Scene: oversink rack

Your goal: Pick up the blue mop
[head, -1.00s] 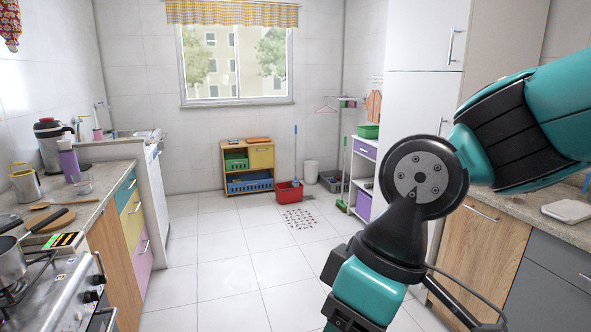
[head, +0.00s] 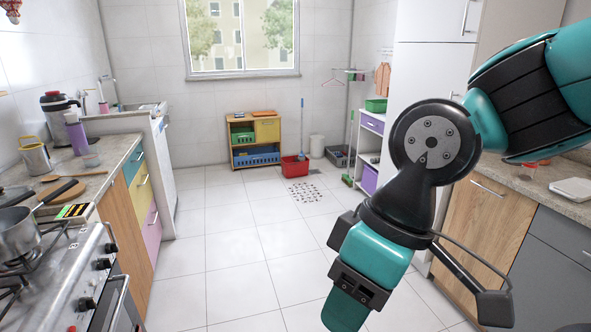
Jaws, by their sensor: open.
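The blue mop (head: 302,118) stands upright at the far wall, seen as a thin blue handle. Its lower end goes down into a red bucket (head: 295,166) on the floor, and the mop head is hidden there. My gripper (head: 362,285) is at the end of my teal and black arm in the lower right, much nearer to me than the mop. It is open and far from the mop; its fingertips are hard to make out.
A low shelf (head: 253,117) with bins stands left of the bucket. Counters and a stove (head: 85,265) line the left; a wooden cabinet (head: 485,225) is right. The tiled floor (head: 235,245) between is clear.

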